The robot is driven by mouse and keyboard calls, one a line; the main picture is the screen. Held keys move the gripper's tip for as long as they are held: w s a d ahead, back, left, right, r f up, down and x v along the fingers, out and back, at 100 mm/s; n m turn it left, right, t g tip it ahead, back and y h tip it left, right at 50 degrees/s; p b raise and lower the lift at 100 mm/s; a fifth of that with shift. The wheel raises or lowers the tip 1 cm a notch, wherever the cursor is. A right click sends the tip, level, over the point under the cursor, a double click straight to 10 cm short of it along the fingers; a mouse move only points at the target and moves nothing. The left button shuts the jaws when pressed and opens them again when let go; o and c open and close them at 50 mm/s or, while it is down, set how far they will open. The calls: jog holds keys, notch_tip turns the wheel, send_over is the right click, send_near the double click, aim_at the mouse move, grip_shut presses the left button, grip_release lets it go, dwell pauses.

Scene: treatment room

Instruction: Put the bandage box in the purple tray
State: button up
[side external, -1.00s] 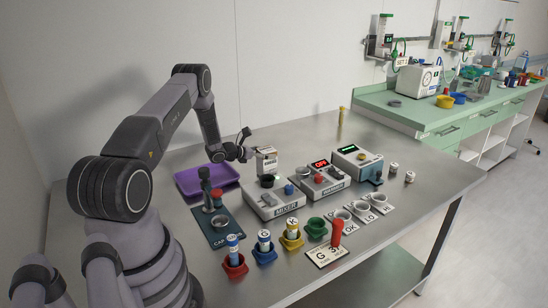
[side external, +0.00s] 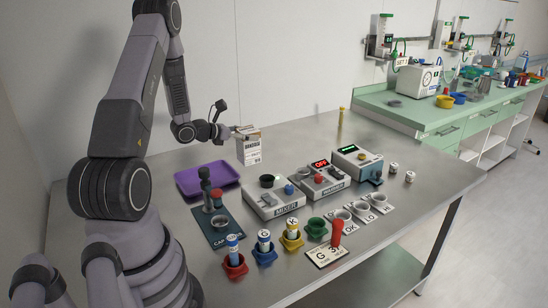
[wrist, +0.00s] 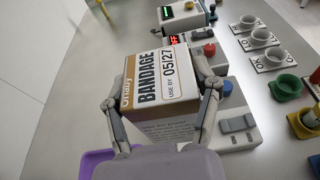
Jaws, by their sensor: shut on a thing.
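The bandage box (side external: 249,150) is a white and tan carton, held in the air above the table behind the mixer. In the wrist view the box (wrist: 163,80) shows its printed "BANDAGE" face, with a finger on each side. My gripper (side external: 240,135) is shut on the box near its top. The purple tray (side external: 182,186) lies flat on the table to the left of the box and lower; it looks empty. A part of the tray (wrist: 92,160) also shows at the lower left of the wrist view.
The mixer (side external: 285,208) and a device with a red "OFF" display (side external: 336,188) stand right of the tray. Coloured cups with vials (side external: 236,264) line the front.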

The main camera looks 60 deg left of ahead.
notch_tip(320, 180, up, 18)
jog(key=d+f+m+g+h, duration=0.6)
jog(key=d+m+h, duration=0.2)
jog(key=m+h, duration=0.35)
jog(key=s+a+f+m+g+y, duration=0.3)
jog(key=s+m+g, duration=0.3)
jog(key=m+g, duration=0.45)
jog(key=s+a+f+m+g+y, duration=0.2)
jog(key=s+a+f+m+g, duration=0.15)
jog(key=s+m+g, duration=0.45)
jog(key=w+a+r+m+y, duration=0.2)
jog(key=a+r+m+y, duration=0.45)
jog(key=a+y, duration=0.2)
jog(key=w+a+r+m+y, duration=0.3)
jog(key=a+r+m+y, duration=0.2)
jog(key=a+m+y, duration=0.35)
jog(key=shift+g, duration=0.35)
jog(key=f, duration=3)
jog(key=shift+s+a, duration=0.1)
jog(key=shift+a, duration=0.3)
